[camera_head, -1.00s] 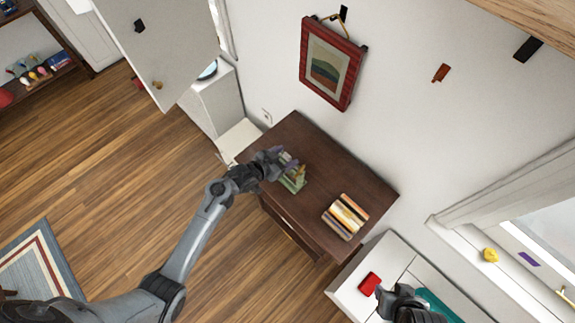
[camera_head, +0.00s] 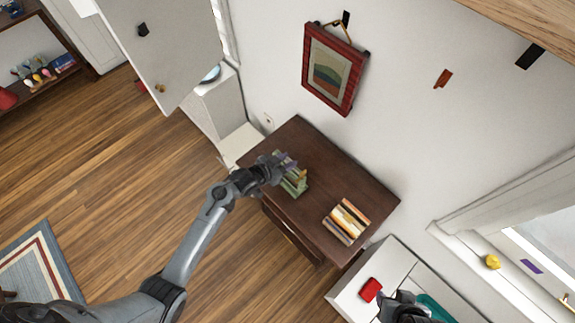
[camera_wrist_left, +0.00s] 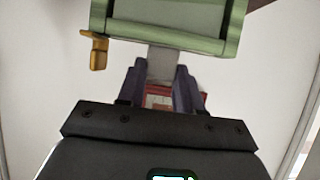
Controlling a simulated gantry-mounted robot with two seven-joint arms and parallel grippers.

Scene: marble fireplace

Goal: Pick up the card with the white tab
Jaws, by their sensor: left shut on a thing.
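A green holder (camera_head: 295,186) stands on the dark wooden desk, beside my left gripper (camera_head: 286,160). In the left wrist view, the green holder (camera_wrist_left: 180,40) fills the top and has a gold latch on its left. My left gripper (camera_wrist_left: 161,72) is shut on a pale grey-white tab (camera_wrist_left: 163,62), which shows between its purple-grey fingers just below the holder. Whether the rest of a card lies behind the holder is hidden. My right gripper (camera_head: 384,297) is at the bottom right, by the white cabinet; its fingers are too small to read.
Several books (camera_head: 346,221) lie on the right part of the desk (camera_head: 330,172). A red item (camera_head: 371,289) rests on the white cabinet near my right gripper. A red-framed picture (camera_head: 333,70) hangs on the wall behind. The wooden floor at left is mostly clear.

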